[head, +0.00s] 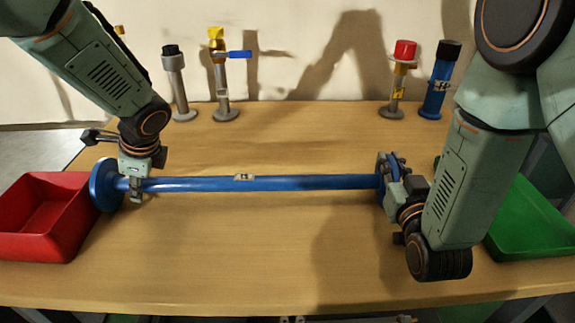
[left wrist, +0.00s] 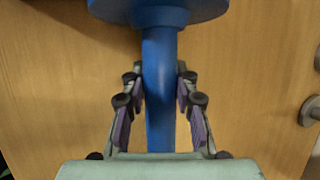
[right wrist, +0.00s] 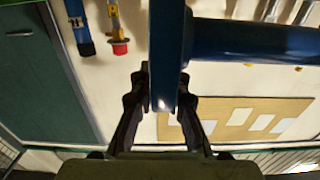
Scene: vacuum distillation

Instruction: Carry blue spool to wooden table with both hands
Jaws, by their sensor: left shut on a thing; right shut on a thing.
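The blue spool (head: 290,183) is a long blue pipe with a round flange at each end, lying level across the wooden table (head: 270,245) in the head view. I cannot tell whether it touches the tabletop or hangs just above it. My left gripper (head: 136,190) is shut around the pipe just inside its left flange; the left wrist view shows the fingers (left wrist: 160,105) on both sides of the pipe (left wrist: 159,80). My right gripper (head: 388,175) is shut on the flange at the right end; the right wrist view shows the fingers (right wrist: 168,95) pinching the flange edge (right wrist: 166,50).
A red bin (head: 40,245) stands at the table's left, close to the left flange. A green bin (head: 535,225) stands at the right behind my right arm. Along the back stand a black-topped fitting (head: 178,85), a yellow-topped valve (head: 220,80), a red-capped fitting (head: 398,85) and a blue cylinder (head: 438,85).

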